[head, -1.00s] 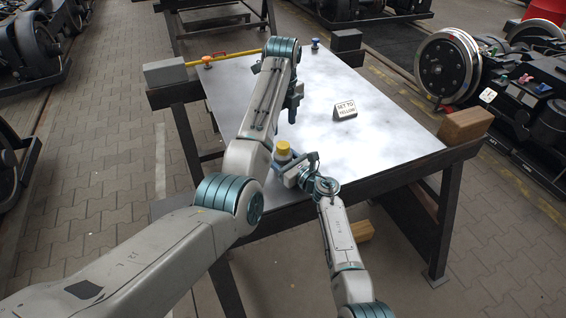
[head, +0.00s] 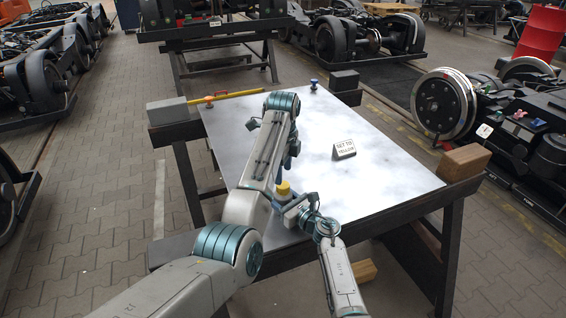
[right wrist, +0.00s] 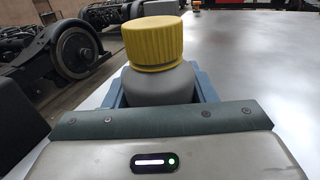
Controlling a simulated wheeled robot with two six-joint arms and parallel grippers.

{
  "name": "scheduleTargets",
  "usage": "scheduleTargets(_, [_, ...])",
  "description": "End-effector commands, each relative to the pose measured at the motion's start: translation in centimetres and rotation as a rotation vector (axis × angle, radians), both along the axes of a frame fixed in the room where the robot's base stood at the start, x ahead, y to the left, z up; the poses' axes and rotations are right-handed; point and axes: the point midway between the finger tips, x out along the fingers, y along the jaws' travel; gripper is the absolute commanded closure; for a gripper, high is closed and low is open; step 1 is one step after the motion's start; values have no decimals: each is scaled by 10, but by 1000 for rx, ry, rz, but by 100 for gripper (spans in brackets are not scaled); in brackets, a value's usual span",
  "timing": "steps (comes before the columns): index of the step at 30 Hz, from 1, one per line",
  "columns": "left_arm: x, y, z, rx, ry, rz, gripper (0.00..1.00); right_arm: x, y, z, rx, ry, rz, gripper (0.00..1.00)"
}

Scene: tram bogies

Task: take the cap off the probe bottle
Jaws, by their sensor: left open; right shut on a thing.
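The probe bottle is grey with a ribbed yellow cap (head: 283,188) on top. In the right wrist view the cap (right wrist: 153,42) sits on the grey bottle body (right wrist: 160,85), upright. My right gripper (head: 291,205) is shut on the bottle body, its blue fingers on either side below the cap, near the table's front edge. My left gripper (head: 289,162) is open and points down just above and behind the cap in the head view. It is partly hidden by my left forearm, and I cannot tell whether it touches the cap.
A sign reading "SET TO YELLOW" (head: 344,149) stands on the pale tabletop (head: 385,165). A blue-topped item (head: 313,84) and a yellow bar (head: 238,94) are at the far side. A brown block (head: 464,161) sits at the right edge.

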Motion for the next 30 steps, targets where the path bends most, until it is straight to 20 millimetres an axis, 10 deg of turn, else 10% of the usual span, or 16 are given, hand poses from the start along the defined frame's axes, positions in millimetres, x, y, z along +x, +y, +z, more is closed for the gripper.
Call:
scheduleTargets(9, [0, 0, -45, 1, 1, -1, 48, 0, 0, 0, 0, 0, 0, 100])
scheduleTargets(21, [0, 0, -54, 1, -1, -2, 48, 0, 0, 0, 1, -1, 0, 100])
scheduleTargets(30, [0, 0, -53, 1, -1, -2, 93, 0, 0, 0, 1, -1, 0, 100])
